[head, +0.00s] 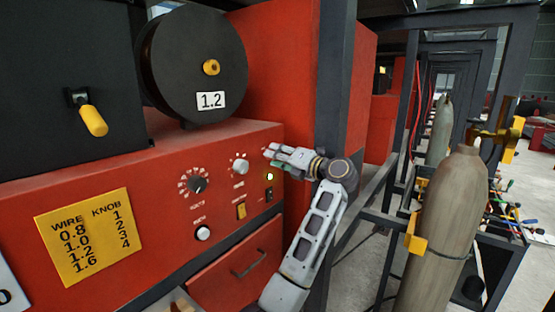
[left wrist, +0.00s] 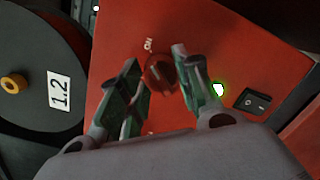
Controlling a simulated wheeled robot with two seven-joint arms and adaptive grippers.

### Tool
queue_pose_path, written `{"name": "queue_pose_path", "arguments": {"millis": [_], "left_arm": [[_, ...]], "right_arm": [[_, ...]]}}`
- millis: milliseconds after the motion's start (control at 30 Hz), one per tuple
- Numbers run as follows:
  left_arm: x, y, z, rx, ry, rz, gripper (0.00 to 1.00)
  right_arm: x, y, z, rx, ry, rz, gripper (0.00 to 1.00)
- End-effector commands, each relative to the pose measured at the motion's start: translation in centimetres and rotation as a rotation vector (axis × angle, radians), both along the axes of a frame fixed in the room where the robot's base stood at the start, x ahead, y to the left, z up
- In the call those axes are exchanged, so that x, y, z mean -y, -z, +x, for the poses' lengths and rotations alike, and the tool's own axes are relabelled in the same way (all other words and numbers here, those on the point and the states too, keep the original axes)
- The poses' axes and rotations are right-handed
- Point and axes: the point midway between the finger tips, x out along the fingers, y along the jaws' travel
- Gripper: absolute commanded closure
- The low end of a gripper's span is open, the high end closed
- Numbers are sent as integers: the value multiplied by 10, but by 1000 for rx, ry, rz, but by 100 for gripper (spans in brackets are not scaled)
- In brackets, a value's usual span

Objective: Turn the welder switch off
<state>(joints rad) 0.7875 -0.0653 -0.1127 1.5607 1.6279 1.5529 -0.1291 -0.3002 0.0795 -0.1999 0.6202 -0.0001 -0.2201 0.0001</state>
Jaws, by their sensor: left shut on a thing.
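The red welder (head: 130,225) has a front panel with dials. My left gripper (head: 272,154) reaches the panel's upper right corner, above a lit lamp (head: 270,177). In the left wrist view its fingers (left wrist: 160,85) are on either side of a dark red rotary switch (left wrist: 160,73) marked ON, and are shut on it. The gripper hides this switch in the head view. The lamp (left wrist: 219,90) glows green in the left wrist view, and a black rocker (left wrist: 258,102) sits beside it. My right gripper is not in view.
A black wire spool (head: 190,65) marked 1.2 stands on the welder. A yellow wire chart (head: 85,237) is on its front. A dark post (head: 345,80) rises close to my left forearm. Gas cylinders (head: 447,225) stand at the right.

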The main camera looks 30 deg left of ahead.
Motion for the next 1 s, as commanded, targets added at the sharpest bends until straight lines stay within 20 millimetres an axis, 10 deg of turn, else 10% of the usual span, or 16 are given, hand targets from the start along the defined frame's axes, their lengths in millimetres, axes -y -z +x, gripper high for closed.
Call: {"name": "queue_pose_path", "arguments": {"millis": [1000], "left_arm": [[0, 5, 0, 422, 2, -35, 91]], "right_arm": [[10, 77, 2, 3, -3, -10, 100]]}}
